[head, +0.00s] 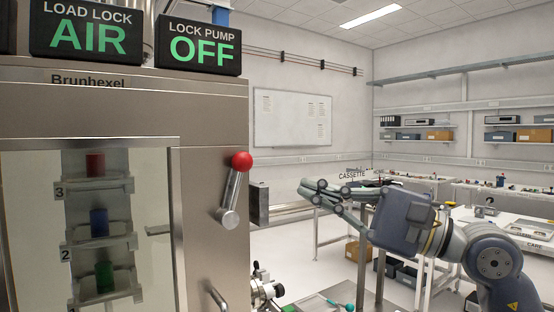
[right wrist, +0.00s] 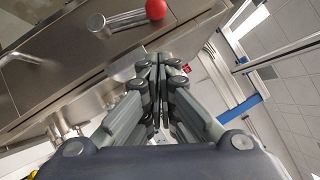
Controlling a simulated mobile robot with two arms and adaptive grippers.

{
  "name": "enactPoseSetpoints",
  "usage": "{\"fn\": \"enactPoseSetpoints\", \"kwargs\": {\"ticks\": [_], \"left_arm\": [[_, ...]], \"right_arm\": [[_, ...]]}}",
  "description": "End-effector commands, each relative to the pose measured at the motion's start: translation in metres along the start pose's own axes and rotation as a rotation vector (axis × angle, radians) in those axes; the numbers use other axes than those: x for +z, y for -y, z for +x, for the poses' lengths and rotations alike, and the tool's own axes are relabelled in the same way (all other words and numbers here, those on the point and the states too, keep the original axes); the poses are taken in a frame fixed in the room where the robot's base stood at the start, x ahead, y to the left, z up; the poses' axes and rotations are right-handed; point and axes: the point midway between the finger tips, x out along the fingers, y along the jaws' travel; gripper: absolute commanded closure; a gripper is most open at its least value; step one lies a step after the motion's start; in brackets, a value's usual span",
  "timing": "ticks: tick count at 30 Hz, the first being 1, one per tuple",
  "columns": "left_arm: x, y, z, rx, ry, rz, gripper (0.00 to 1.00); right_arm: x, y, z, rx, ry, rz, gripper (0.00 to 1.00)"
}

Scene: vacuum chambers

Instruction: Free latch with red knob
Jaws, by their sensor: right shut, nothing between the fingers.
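The latch (head: 230,200) is a metal lever on the right front of the steel chamber cabinet (head: 212,120). Its red knob (head: 241,161) is at the upper end, and the lever leans slightly right of upright. In the right wrist view the latch lever (right wrist: 122,22) and the red knob (right wrist: 156,9) show near the top. My right gripper (head: 308,190) is to the right of the knob in the head view, apart from it. Its fingers (right wrist: 158,62) are shut with nothing between them. My left gripper is out of view.
The cabinet's window shows red (head: 95,165), blue (head: 98,222) and green (head: 104,275) pieces on shelves. A curved handle (head: 218,298) sits below the latch. Signs read AIR (head: 86,38) and OFF (head: 199,50). Benches (head: 400,190) stand behind my right arm.

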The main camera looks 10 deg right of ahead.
Motion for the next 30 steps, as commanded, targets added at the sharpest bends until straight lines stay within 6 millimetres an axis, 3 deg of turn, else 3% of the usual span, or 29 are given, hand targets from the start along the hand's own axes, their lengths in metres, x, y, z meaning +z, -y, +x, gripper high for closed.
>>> {"fn": "enactPoseSetpoints", "kwargs": {"ticks": [1, 4, 9, 16, 30], "left_arm": [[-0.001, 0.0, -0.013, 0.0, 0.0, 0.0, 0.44], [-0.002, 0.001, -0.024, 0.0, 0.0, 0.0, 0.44], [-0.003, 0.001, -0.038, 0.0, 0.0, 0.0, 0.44], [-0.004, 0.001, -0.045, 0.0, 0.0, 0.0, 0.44], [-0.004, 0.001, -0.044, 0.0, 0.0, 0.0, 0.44]], "right_arm": [[0.004, 0.006, 0.014, 0.001, 0.005, 0.003, 1.0], [0.004, 0.005, 0.035, 0.0, 0.005, 0.003, 1.0], [0.019, 0.004, 0.052, -0.001, 0.004, 0.0, 1.0], [0.028, 0.001, 0.062, 0.001, 0.001, 0.002, 1.0], [0.03, 0.001, 0.063, 0.009, 0.001, -0.015, 1.0]]}}
